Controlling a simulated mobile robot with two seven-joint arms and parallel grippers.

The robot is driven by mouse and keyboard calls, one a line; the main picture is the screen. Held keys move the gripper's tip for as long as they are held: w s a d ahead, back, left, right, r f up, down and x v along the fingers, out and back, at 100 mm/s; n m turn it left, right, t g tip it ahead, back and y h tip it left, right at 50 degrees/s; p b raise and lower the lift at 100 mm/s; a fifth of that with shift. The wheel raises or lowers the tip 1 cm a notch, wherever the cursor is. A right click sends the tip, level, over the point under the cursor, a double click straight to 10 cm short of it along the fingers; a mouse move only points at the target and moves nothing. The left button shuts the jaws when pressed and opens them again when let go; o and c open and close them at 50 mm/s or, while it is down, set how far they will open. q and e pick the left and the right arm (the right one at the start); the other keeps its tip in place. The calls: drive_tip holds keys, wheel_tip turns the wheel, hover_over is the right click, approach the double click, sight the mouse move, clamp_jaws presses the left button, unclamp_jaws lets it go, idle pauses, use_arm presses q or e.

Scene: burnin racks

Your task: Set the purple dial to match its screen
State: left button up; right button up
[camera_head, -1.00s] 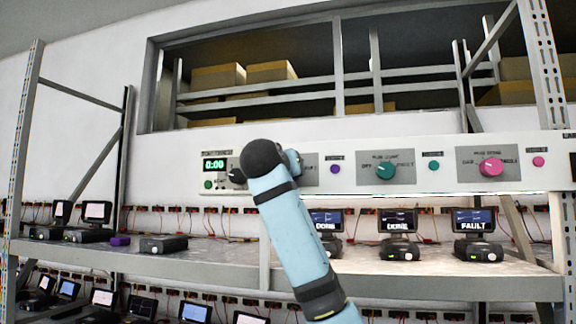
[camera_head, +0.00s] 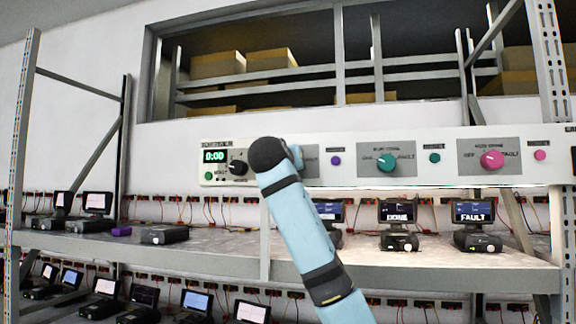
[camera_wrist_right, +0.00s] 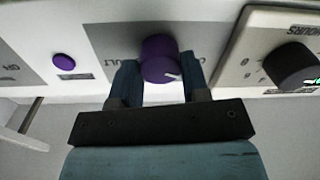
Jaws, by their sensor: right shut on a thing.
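The purple dial (camera_wrist_right: 160,58) shows in the right wrist view on a grey plate, with a white pointer mark towards its lower right. My right gripper (camera_wrist_right: 161,82) is shut on it, one finger on each side. In the head view my blue right arm hides the dial and the gripper. The small purple button (camera_head: 336,160) shows just right of my arm, and in the wrist view (camera_wrist_right: 64,62). The leftmost lit screen (camera_head: 328,211) on the shelf below is partly covered by my arm, its lower text unreadable. My left gripper is not in view.
A black dial (camera_head: 237,168) beside a green 0:00 display (camera_head: 214,156) sits left of my arm. A teal dial (camera_head: 386,162) and a pink dial (camera_head: 491,160) are to the right. Screens below read DONE (camera_head: 397,211) and FAULT (camera_head: 473,211).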

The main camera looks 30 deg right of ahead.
drive_tip(key=shift+f, duration=0.1)
drive_tip(key=shift+m+h+b, duration=0.3)
drive_tip(key=shift+m+b, duration=1.7)
drive_tip(key=shift+m, duration=7.1)
